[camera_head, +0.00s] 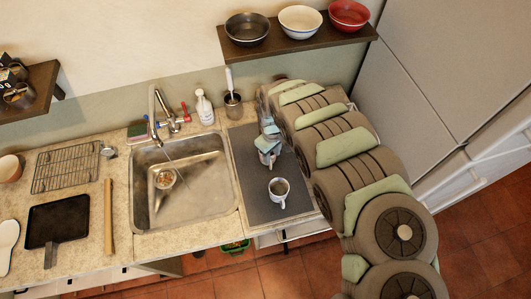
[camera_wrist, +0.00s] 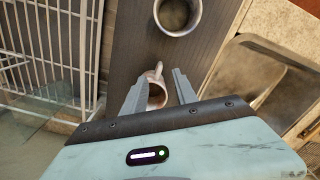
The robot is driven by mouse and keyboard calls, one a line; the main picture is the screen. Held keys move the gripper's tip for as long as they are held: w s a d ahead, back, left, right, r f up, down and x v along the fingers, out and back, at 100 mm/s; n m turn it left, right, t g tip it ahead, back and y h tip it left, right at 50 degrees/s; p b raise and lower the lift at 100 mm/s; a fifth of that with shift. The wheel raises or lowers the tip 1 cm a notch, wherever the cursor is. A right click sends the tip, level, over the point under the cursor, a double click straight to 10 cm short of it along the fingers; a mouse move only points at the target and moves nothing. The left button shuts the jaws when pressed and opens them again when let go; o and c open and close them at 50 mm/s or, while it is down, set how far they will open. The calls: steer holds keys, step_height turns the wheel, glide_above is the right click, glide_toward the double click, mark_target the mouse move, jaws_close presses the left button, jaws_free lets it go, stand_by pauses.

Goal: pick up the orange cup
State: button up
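A small pale cup with a pinkish-brown tint (camera_wrist: 157,76) and an upright-looking handle shows between my fingers in the wrist view. Its lower part is hidden by my gripper. My gripper (camera_wrist: 160,88) is open, one finger on each side of this cup; I cannot tell if either finger touches it. In the head view my gripper (camera_head: 268,157) is over the dark mat and mostly hides this cup. A white mug with a dark inside (camera_head: 279,192) stands on the mat nearer the front; it also shows at the top of the wrist view (camera_wrist: 177,14). No cup looks plainly orange.
The sink (camera_head: 142,200) is left of the mat (camera_head: 258,206). A utensil holder (camera_head: 233,106) and a soap bottle (camera_head: 204,107) stand behind. A white wire rack (camera_wrist: 40,50) is close to my gripper in the wrist view. A shelf (camera_head: 300,48) with bowls hangs above.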

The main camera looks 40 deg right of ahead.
mark_target(271, 164)
steer(key=shift+w+a+f, duration=0.1)
steer(key=shift+f, duration=2.2)
steer(key=shift+w+a+f, duration=0.1)
steer(key=shift+f, duration=2.2)
steer(key=shift+s+d+f, duration=0.1)
steer(key=shift+f, duration=0.5)
jaws_close()
